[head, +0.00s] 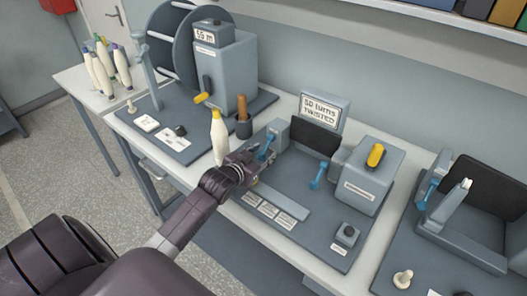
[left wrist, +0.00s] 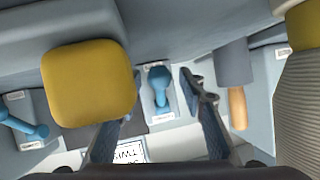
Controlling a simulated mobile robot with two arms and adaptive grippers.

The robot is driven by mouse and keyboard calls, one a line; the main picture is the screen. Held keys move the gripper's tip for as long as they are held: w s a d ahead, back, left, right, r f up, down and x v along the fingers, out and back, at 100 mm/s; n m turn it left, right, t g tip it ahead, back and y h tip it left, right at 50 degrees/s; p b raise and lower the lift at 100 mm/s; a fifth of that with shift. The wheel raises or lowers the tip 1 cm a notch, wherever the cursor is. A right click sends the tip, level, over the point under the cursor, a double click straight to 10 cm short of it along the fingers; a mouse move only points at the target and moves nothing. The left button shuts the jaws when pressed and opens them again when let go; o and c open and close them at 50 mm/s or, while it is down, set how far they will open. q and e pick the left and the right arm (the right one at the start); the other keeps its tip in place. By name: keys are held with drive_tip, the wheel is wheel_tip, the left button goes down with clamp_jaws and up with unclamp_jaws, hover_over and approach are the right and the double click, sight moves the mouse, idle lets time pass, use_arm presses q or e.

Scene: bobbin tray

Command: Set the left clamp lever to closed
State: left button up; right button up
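The left clamp lever (head: 266,146) is blue, on a grey clamp block at the left end of the middle station. In the left wrist view, which looks upside down, the blue lever (left wrist: 159,86) shows between my two fingers, with gaps on both sides. My left gripper (head: 257,158) is open and close to this lever; no touch can be made out. A second blue lever (head: 318,174) stands at the right clamp and also shows in the left wrist view (left wrist: 24,126). My right gripper is not in view.
A cream bobbin with a yellow top (head: 218,138) stands close left of the gripper. A wooden-handled tool in a holder (head: 243,127) is behind it. A grey box with a yellow knob (head: 368,175) is to the right. A yellow block (left wrist: 88,84) looms large in the wrist view.

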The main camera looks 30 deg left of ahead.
use_arm(q)
drive_tip(key=shift+w, duration=0.3)
drive_tip(key=shift+c, duration=0.4)
drive_tip(key=shift+f, duration=0.1)
clamp_jaws()
drive_tip(key=shift+w, duration=0.1)
